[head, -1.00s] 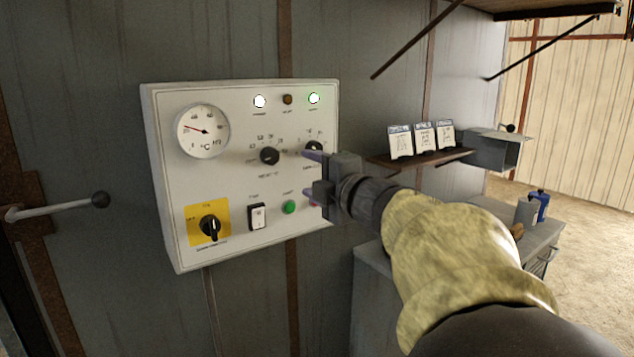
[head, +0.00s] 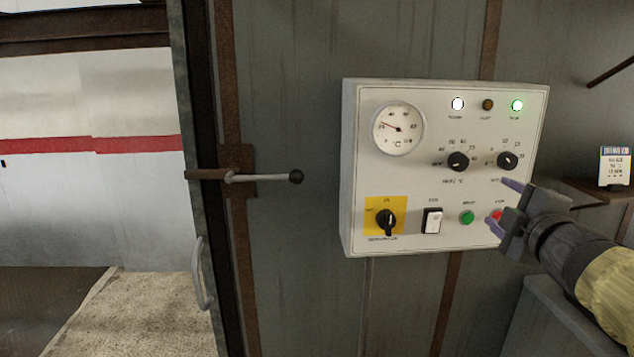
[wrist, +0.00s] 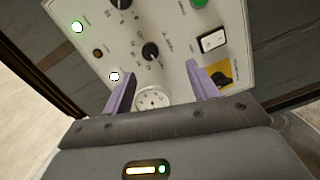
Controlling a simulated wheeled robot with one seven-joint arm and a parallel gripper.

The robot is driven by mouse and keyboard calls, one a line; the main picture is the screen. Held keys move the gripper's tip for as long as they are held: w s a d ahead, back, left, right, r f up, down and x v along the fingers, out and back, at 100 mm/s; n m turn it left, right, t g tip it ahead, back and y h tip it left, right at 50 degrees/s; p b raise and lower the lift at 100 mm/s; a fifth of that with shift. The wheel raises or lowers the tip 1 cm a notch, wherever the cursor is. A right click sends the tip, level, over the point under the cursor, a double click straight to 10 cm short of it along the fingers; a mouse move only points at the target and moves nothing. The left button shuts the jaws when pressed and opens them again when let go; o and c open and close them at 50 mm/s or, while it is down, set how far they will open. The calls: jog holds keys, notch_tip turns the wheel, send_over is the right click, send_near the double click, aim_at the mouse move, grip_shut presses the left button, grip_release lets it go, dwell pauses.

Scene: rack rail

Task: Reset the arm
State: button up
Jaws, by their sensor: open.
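My gripper (head: 503,201) is open and empty, with two purple fingers apart in front of the lower right of the white control panel (head: 358,168). The fingers also show in the wrist view (wrist: 157,85), with the panel (wrist: 185,25) beyond them. Nothing is between the fingers in the head view except part of the panel behind. The arm reaches in from the right edge, in a tan sleeve (head: 607,290). I cannot tell the exact gap between fingertips and panel.
The panel has a dial gauge (head: 398,129), two black knobs, a yellow-backed rotary switch (head: 386,220), a rocker switch (head: 432,221) and a green button (head: 467,217). A lever handle (head: 265,178) juts from the door frame at left. A shelf with a card (head: 614,166) stands right.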

jog(key=a+f+m+g+h+p, duration=0.1)
jog(key=a+f+m+g+p, duration=0.3)
jog(key=f, duration=0.4)
jog(key=a+f+m+g+p, duration=0.2)
jog(key=a+f+m+g, duration=0.15)
jog(key=f+m, duration=0.3)
jog(key=s+a+f+m+g+y+p, duration=0.2)
jog(key=s+a+f+m+g+p, duration=0.1)
jog(key=s+a+f+g, duration=0.4)
jog(key=s+a+f+m, duration=0.1)
jog(key=s+a+f, duration=0.2)
jog(key=s+a, duration=0.1)
jog(key=shift+s+f, duration=0.25)
jog(key=shift+s, duration=0.6)
